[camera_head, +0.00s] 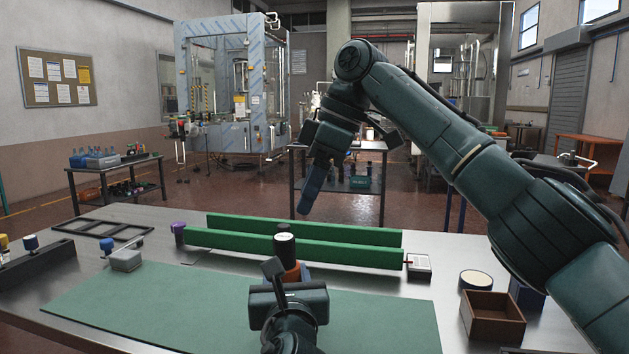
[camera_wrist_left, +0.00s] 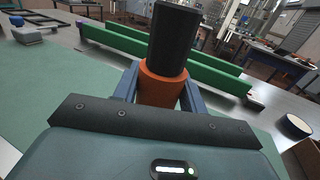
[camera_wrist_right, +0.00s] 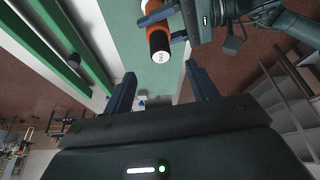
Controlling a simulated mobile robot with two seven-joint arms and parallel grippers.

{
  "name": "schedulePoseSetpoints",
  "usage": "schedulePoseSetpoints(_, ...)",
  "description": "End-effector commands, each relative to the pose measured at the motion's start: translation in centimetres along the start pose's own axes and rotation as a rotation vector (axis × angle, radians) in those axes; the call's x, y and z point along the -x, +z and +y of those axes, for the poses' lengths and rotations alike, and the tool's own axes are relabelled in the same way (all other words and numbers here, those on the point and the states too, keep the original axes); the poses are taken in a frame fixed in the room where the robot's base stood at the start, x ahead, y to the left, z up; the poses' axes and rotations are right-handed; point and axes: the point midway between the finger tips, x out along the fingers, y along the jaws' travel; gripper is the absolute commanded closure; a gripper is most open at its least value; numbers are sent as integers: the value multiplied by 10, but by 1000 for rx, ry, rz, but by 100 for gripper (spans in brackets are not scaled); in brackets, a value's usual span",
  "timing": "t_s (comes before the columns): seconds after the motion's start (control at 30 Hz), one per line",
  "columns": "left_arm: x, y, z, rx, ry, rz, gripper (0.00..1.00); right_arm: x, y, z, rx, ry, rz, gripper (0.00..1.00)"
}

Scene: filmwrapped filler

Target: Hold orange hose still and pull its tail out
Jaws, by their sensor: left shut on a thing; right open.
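The orange hose (camera_head: 292,270) stands roughly upright over the green mat in the head view. Its black tail (camera_head: 285,246) sticks up from its top and has a pale end. My left gripper (camera_head: 290,277) is shut on the orange hose, its blue fingers on either side, as the left wrist view shows for the hose (camera_wrist_left: 160,88) and tail (camera_wrist_left: 174,40). My right gripper (camera_head: 307,206) is open and empty, above and behind the hose. In the right wrist view, the black tail (camera_wrist_right: 160,43) lies beyond the open fingers, apart from them.
Two long green rails (camera_head: 300,248) run across the table behind the hose. The green mat (camera_head: 120,305) is mostly clear. A brown wooden box (camera_head: 492,314) and a round pale-topped item (camera_head: 476,280) stand at right. A grey block (camera_head: 126,260) sits at left.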

Motion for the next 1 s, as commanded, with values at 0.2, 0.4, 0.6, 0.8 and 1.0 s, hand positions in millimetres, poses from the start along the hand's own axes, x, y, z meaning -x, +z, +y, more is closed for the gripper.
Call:
schedulePoseSetpoints(0.2, -2, -6, 4, -9, 12, 14, 99, -42, 1, 0, 1, -4, -1, 42)
schedulePoseSetpoints(0.4, -2, -7, 4, -9, 12, 15, 99, -78, 1, 0, 0, -2, 1, 42)
schedulePoseSetpoints(0.6, -2, -7, 4, -9, 13, 15, 99, -100, 1, 0, -1, 0, 2, 42)
schedulePoseSetpoints(0.8, -2, -7, 4, -9, 13, 15, 99, -107, 0, 0, -1, -1, 2, 42)
schedulePoseSetpoints(1.0, -2, -7, 4, -9, 13, 15, 99, -107, 0, 0, -1, -1, 2, 42)
